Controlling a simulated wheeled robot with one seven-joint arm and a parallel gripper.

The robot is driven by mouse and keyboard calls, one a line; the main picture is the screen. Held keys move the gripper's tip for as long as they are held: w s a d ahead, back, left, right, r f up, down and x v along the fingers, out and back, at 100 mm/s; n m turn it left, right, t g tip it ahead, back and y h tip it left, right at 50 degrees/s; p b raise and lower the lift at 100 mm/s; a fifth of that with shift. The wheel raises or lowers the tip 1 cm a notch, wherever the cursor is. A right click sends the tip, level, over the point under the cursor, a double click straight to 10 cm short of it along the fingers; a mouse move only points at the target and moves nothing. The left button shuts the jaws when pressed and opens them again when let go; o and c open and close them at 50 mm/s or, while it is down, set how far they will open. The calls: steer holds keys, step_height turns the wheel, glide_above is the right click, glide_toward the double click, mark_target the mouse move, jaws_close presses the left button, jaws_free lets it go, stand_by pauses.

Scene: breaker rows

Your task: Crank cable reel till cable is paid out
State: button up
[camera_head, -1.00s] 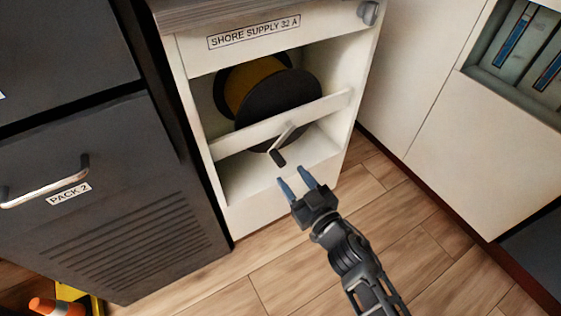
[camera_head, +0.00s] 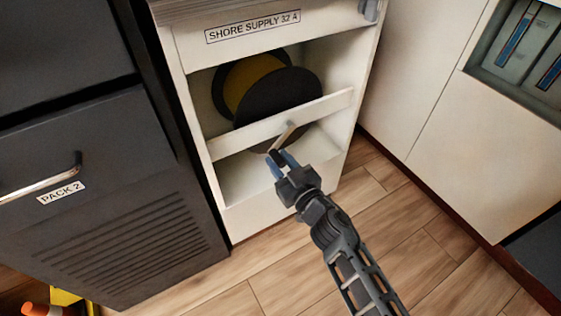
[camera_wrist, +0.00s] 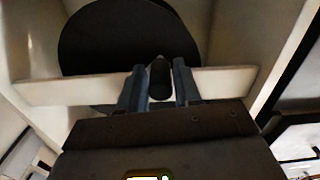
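The cable reel (camera_head: 282,98) has black flanges and a yellow cable (camera_head: 248,80) wound on it. It sits inside the white cabinet bay labelled SHORE SUPPLY 32 A. Its crank arm (camera_head: 284,136) sticks out in front of the crossbar and ends in a dark handle (camera_head: 275,158). My gripper (camera_head: 279,163) is at the handle, with its blue fingers on either side of it. In the wrist view the handle (camera_wrist: 160,80) stands between the two fingers (camera_wrist: 159,68), with a narrow gap at the left finger. The fingers look open around it.
A white crossbar (camera_head: 325,112) spans the bay in front of the reel. A dark cabinet labelled PACK 2 (camera_head: 110,190) stands close on the left. White panels (camera_head: 470,150) stand on the right. Wooden floor (camera_head: 250,290) is clear in front.

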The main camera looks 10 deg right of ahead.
jaws_close()
steer(key=shift+w+d+f, duration=0.1)
stand_by(0.4)
